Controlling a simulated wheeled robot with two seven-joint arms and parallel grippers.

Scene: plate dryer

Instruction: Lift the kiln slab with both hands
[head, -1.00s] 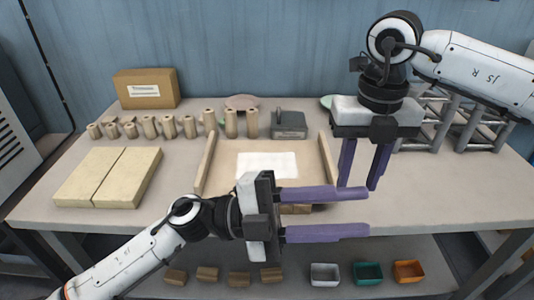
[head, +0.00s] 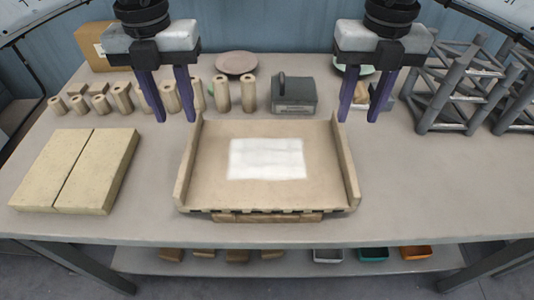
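The piece I take as the kiln slab (head: 210,180) is a tan board in the middle of the table, with a raised rail along its left and right edges and a white patch (head: 266,158) on top. It rests level. My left gripper (head: 175,120) points down, open and empty, above the table near the far end of the left rail (head: 189,160). My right gripper (head: 358,120) points down, open and empty, near the far end of the right rail (head: 344,165). I cannot tell whether either fingertip touches a rail.
Two cream blocks (head: 75,170) lie at the left. Several clay cylinders (head: 122,97) and a grey box (head: 294,95) stand behind the slab. A grey lattice frame (head: 470,90) stands at the back right. The table front is clear. Small bins (head: 373,254) sit on the lower shelf.

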